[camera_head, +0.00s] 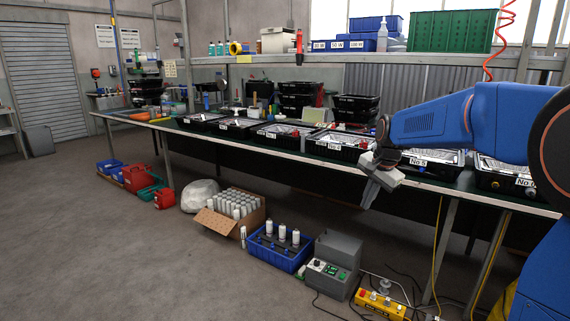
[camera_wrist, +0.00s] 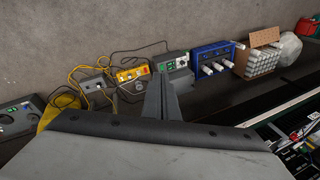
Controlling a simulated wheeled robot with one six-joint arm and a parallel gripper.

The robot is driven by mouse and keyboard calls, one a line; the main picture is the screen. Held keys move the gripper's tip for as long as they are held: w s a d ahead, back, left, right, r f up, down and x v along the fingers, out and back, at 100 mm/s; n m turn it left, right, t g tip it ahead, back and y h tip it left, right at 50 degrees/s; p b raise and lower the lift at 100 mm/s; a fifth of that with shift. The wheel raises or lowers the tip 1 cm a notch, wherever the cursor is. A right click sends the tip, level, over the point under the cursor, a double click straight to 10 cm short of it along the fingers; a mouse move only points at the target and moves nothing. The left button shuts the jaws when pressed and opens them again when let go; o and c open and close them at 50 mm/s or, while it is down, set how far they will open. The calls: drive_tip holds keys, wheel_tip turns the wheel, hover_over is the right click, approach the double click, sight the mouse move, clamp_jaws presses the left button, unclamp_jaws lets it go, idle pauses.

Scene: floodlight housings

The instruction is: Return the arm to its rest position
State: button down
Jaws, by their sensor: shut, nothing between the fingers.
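My blue arm reaches in from the right in the head view, and my grey gripper (camera_head: 374,188) hangs at its end, just off the front edge of the workbench (camera_head: 335,165). The gripper points downward and its fingers are together with nothing between them. In the wrist view the shut fingers (camera_wrist: 165,90) stand out over the floor and the items under the bench. Black trays with floodlight housings line the bench; one tray (camera_head: 338,147) is just behind the gripper, and another (camera_head: 432,163) is to its right.
On the floor are a carton of white cans (camera_head: 226,224), a blue crate (camera_head: 272,257), a grey control box (camera_head: 335,270) and a yellow control box (camera_head: 380,304) with cables. A shelf with blue bins and a green crate (camera_head: 452,30) runs above the bench. The floor at left is open.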

drive_tip(key=s+d+r+n, duration=0.15)
drive_tip(key=s+n, duration=0.45)
drive_tip(key=s, duration=1.7)
drive_tip(key=s+f+n, duration=0.2)
drive_tip(key=s+f, duration=0.2)
drive_tip(key=s, duration=0.4)
drive_tip(key=s+d+f+n+t+h, duration=0.1)
drive_tip(key=s+f, duration=0.3)
drive_tip(key=s, duration=0.5)
drive_tip(key=shift+s+d+n, duration=0.2)
drive_tip(key=shift+d+n, duration=0.05)
drive_tip(key=shift+n, duration=0.65)
